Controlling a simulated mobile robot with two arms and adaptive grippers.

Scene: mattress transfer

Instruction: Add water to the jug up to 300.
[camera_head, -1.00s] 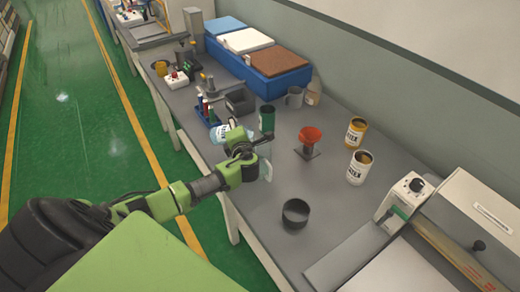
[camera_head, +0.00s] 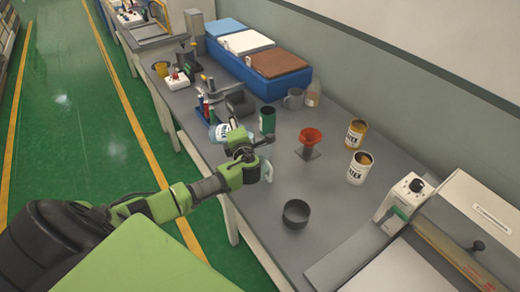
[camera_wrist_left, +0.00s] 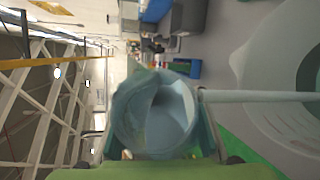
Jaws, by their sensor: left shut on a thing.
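My left gripper (camera_head: 243,146) is shut on a pale-blue bottle (camera_head: 219,133) with a white label, held tilted above the table's near edge. In the left wrist view the bottle's round end (camera_wrist_left: 155,112) fills the middle. A thin pale straight band, which looks like a stream of water, runs from it to the right edge. A clear jug (camera_head: 267,172) stands on the table just right of the gripper, partly hidden by it. What looks like the jug, large and blurred, shows in the wrist view (camera_wrist_left: 262,100). Its water level and the 300 mark cannot be read. My right gripper is out of view.
A tube rack (camera_head: 208,112) stands farther back. The front middle is mostly free.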

